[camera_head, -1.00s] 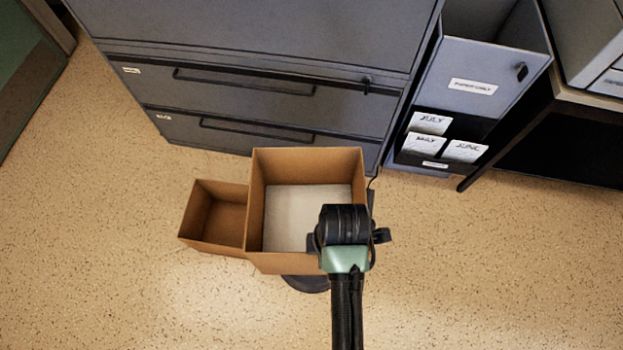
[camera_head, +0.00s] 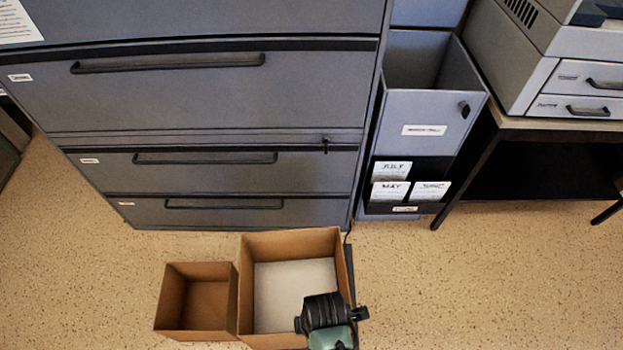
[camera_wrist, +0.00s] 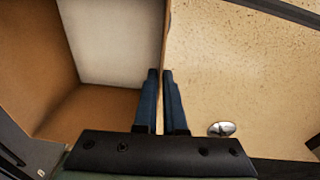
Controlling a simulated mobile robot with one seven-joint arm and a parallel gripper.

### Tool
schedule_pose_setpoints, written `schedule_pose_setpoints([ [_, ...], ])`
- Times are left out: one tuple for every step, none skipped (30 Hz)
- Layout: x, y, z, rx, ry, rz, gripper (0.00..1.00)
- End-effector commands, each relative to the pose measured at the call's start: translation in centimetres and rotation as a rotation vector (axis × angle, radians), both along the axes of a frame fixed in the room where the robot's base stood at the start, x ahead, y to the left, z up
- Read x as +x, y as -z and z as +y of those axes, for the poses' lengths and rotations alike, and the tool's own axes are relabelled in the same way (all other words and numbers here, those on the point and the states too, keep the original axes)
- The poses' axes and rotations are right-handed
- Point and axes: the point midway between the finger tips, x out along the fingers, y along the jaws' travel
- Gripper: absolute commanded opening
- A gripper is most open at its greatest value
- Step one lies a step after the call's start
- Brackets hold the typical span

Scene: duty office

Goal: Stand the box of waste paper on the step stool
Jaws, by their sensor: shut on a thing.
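The larger open brown cardboard box (camera_head: 290,243) stands upright at the lower middle of the head view, with a flat whitish sheet of paper (camera_head: 285,285) inside. My gripper (camera_head: 328,312) is over its near right part. In the wrist view my gripper's two fingers (camera_wrist: 160,74) are closed on the box's wall, with the box inside (camera_wrist: 50,65) on one side and floor on the other. A dark strip (camera_head: 350,268) shows along the box's right side, mostly hidden. I cannot tell whether it is the step stool, or whether the box rests on it.
A smaller open cardboard box (camera_head: 197,268), seemingly empty, is close to the left side. A grey filing cabinet (camera_head: 200,100) stands behind. A paper bin (camera_head: 425,110) and a dark-legged table (camera_head: 575,125) with a printer (camera_head: 545,50) are to the right. Speckled floor (camera_head: 480,280) is free at right.

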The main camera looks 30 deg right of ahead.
Motion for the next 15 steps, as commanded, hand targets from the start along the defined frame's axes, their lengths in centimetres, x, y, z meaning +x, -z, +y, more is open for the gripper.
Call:
schedule_pose_setpoints([
  [0.32, 0.09, -0.12, -0.003, 0.001, -0.009, 0.00],
  [0.33, 0.13, -0.12, -0.003, 0.001, -0.010, 0.00],
  [0.34, 0.13, -0.13, -0.003, 0.001, -0.010, 0.00],
  [0.34, 0.11, -0.13, -0.004, 0.001, -0.011, 0.00],
  [0.34, 0.09, -0.13, -0.004, 0.001, -0.011, 0.00],
  [0.34, 0.07, -0.13, -0.004, 0.001, -0.011, 0.00],
  [0.33, 0.07, -0.13, -0.003, 0.001, -0.010, 0.00],
  [0.04, 0.29, -0.04, 0.000, 0.000, -0.001, 0.09],
  [0.03, 0.28, -0.03, 0.000, 0.000, -0.001, 0.16],
  [0.04, 0.28, -0.04, 0.000, 0.001, -0.001, 0.21],
  [0.04, 0.28, -0.04, 0.000, 0.000, -0.001, 0.27],
  [0.04, 0.27, -0.04, 0.000, 0.001, -0.001, 0.34],
  [0.05, 0.27, -0.04, 0.000, 0.001, -0.001, 0.37],
  [0.05, 0.27, -0.04, 0.000, 0.001, -0.001, 0.37],
  [0.04, 0.27, -0.04, 0.000, 0.001, -0.001, 0.37],
])
